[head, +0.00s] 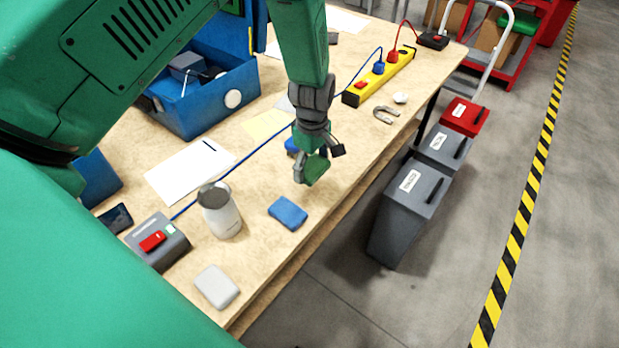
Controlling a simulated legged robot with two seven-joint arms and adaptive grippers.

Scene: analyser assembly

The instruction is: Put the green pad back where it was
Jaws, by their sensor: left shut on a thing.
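My left gripper (321,153) reaches down over the right part of the wooden table and is shut on the green pad (314,169). The pad is tilted and partly covered by the fingers; whether it touches the table I cannot tell. A blue pad (288,213) lies on the table just in front of it. Another blue thing (292,145) shows partly behind the gripper. A light grey pad (216,286) lies near the table's front edge. My right gripper is not in view.
A white and grey canister (220,212) stands near a grey device with a red top (157,241). A yellow power strip (379,77), a horseshoe magnet (386,114) and a blue cable lie behind. A blue box (205,100) is at the back left. Grey bins (407,205) stand off the right edge.

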